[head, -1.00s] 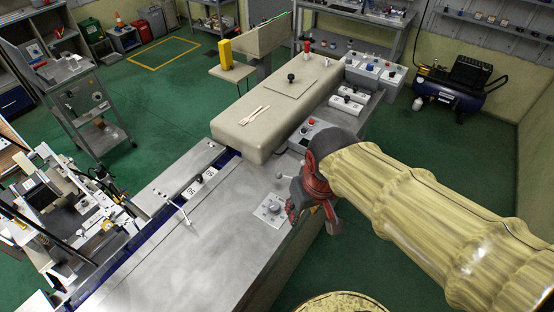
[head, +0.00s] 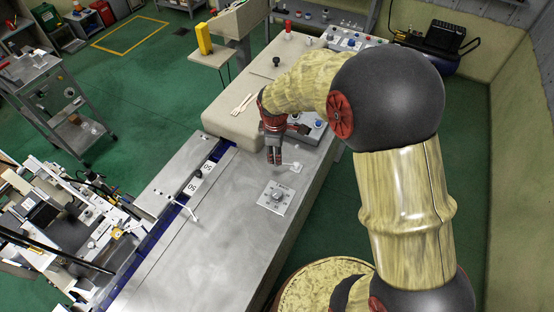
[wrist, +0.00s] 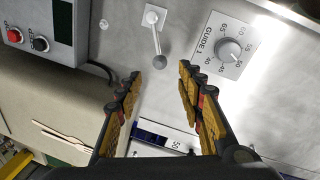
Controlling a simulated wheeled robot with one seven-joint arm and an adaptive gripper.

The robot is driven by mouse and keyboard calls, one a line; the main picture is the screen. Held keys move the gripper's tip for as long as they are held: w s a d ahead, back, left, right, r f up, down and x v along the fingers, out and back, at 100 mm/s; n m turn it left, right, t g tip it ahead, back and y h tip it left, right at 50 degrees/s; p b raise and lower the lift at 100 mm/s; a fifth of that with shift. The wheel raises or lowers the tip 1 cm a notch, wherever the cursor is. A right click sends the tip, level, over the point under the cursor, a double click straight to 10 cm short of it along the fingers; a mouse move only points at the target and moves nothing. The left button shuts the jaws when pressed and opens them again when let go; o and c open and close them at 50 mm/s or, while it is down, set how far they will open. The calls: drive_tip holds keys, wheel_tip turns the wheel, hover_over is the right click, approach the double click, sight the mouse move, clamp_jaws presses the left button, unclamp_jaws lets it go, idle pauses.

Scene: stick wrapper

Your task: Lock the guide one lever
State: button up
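The guide one lever is a small metal lever (wrist: 155,36) with a grey ball end, on a pale square base beside the GUIDE 1 dial (wrist: 230,50) in the wrist view. In the head view the lever (head: 291,167) shows beside my gripper, and the dial plate (head: 276,196) lies nearer the front. My gripper (wrist: 161,72) is open and empty. In the wrist view the lever's ball end appears between and just beyond its fingertips; contact cannot be told. In the head view my gripper (head: 274,160) points down over the metal bench top.
A control box (wrist: 38,35) with red and black buttons stands beside the lever. The raised beige block (head: 232,120) borders the bench top. Another thin lever (head: 182,208) sits near the blue rail. The front bench surface (head: 205,260) is clear.

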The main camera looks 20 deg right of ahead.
sight(286, 164)
drive_tip(key=shift+w+d+f, duration=0.1)
drive_tip(key=shift+w+f, duration=0.1)
drive_tip(key=shift+f, duration=1.05)
drive_tip(key=shift+w+d+f, duration=0.1)
drive_tip(key=shift+w+f, duration=0.1)
drive_tip(key=shift+f, duration=1.1)
drive_tip(key=shift+w+d+f, duration=0.1)
drive_tip(key=shift+w+f, duration=0.1)
drive_tip(key=shift+f, duration=1.05)
drive_tip(key=shift+c, duration=1)
drive_tip(key=c, duration=0.8)
